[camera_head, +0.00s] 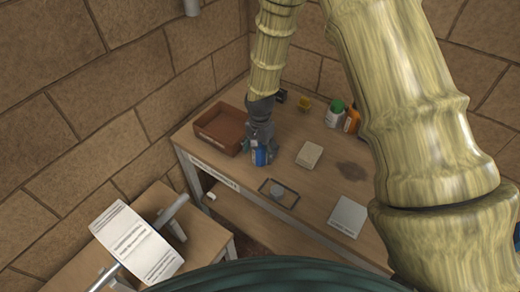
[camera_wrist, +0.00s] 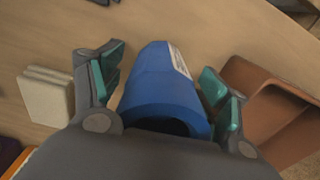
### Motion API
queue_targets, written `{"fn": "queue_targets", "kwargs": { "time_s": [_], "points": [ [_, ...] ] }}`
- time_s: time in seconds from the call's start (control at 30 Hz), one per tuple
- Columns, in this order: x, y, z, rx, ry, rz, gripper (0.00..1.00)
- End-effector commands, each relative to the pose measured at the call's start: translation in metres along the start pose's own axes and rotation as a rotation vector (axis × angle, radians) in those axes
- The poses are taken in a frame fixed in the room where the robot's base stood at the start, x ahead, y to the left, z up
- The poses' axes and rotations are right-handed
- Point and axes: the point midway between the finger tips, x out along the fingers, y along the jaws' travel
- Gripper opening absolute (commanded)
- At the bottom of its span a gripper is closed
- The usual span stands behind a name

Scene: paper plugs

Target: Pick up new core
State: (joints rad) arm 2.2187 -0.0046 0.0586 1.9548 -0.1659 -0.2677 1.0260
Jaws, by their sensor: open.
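A blue core (camera_wrist: 160,85) with a white label on one side stands between my gripper's fingers in the wrist view. It has a tapered body and a dark opening at its near end. My gripper (camera_wrist: 165,90) is open, with a teal-padded finger on each side of the core. A gap shows on the left; on the right the pad is very close, and I cannot tell whether it touches. In the head view my gripper (camera_head: 260,142) is low over the table, and part of the blue core (camera_head: 261,157) shows below it.
A brown open box (camera_head: 208,138) stands just left of my gripper. A pale block (camera_head: 309,154), a small dark-rimmed tray (camera_head: 291,203) and a white sheet (camera_head: 348,216) lie on the table (camera_head: 310,190). A green-capped bottle (camera_head: 335,113) stands at the back. A printed paper strip (camera_head: 137,243) hangs over a roller at left.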

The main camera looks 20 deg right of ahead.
Motion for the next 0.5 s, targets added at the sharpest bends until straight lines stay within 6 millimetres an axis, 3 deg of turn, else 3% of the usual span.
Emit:
{"fn": "queue_targets", "kwargs": {
  "time_s": [0.37,0.5],
  "points": [
    [0.0049,0.0002,0.0,0.001,0.0,0.0,0.74],
    [0.0049,0.0003,0.0,0.001,0.0,0.0,0.48]
  ]
}}
